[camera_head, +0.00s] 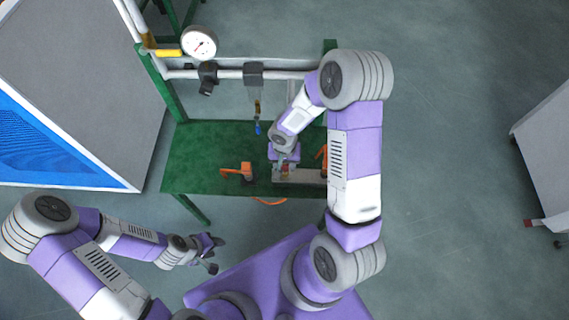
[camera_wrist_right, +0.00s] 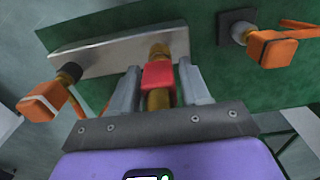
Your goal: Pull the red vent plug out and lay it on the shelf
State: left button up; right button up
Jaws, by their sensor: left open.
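The red vent plug (camera_wrist_right: 158,75) sits between the two fingers of my right gripper (camera_wrist_right: 160,82) in the right wrist view. Brass shows above and below its red body, and it lines up with a pale metal block (camera_wrist_right: 110,52). The fingers lie close along both sides of the plug; whether they press on it is unclear. In the head view my right gripper (camera_head: 285,168) is over the front of the green shelf (camera_head: 205,150), largely hiding the plug. My left gripper (camera_head: 211,255) is open and empty, in front of the shelf at the lower left.
Orange-handled fittings stand on both sides of the plug in the right wrist view, one at left (camera_wrist_right: 42,105) and one at right (camera_wrist_right: 270,47). A pipe with a gauge (camera_head: 199,43) runs behind the shelf. The shelf's left part is clear.

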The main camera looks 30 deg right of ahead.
grip_shut()
jog(key=shift+r, duration=0.15)
jog(key=shift+r+p, duration=0.5)
jog(key=shift+r, duration=0.05)
jog(key=shift+r, duration=0.25)
jog(key=shift+r+p, duration=1.15)
jog(key=shift+r, duration=0.35)
jog(key=shift+r, duration=0.15)
jog(key=shift+r+p, duration=0.9)
jog(key=shift+r, duration=0.5)
